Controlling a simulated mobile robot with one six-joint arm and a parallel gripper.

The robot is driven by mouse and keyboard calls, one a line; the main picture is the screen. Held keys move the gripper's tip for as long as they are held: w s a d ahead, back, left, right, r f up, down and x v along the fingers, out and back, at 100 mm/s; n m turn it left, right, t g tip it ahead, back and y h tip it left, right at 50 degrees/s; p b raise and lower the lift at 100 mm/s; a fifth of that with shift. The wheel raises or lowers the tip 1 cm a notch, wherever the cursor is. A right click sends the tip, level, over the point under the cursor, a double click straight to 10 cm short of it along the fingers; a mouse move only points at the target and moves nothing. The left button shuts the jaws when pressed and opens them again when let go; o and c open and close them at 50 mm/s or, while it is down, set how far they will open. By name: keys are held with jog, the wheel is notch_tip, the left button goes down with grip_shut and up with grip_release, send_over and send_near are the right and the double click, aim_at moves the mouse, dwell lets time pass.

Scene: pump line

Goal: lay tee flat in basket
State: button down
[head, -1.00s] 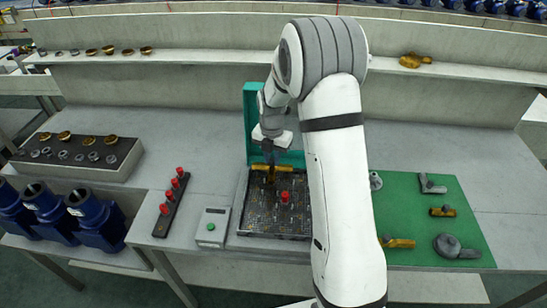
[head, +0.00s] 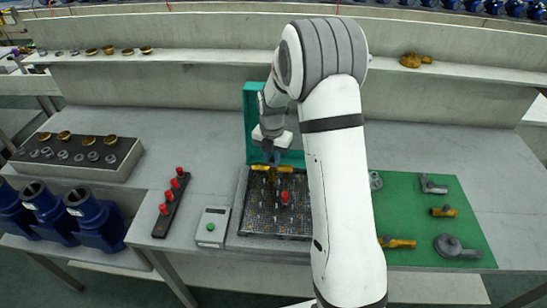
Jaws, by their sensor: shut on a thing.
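A brass tee (head: 287,169) is at the back of the dark mesh basket (head: 262,222), its long bar running left to right and its short stem pointing toward the front. My gripper (head: 272,160) points down from above and is shut on the tee near the middle of its bar. The fingertips are small and dark here. Whether the tee touches the basket floor is hard to tell.
A red-topped piece (head: 285,198) stands in the basket in front of the tee. A teal panel (head: 251,125) rises behind. A box with a green button (head: 212,227) is at left, and a green mat (head: 440,210) with several fittings at right.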

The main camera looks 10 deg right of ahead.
jog(key=shift+f+b, duration=1.3)
jog(key=shift+f, duration=0.55)
jog(key=shift+f, duration=0.1)
jog(key=c, duration=1.2)
grip_release()
jog(key=shift+c, duration=0.2)
notch_tip(320, 180, up, 7)
jog(key=shift+r+b, duration=0.1)
jog(key=shift+b, duration=0.35)
jog(key=shift+r, duration=0.35)
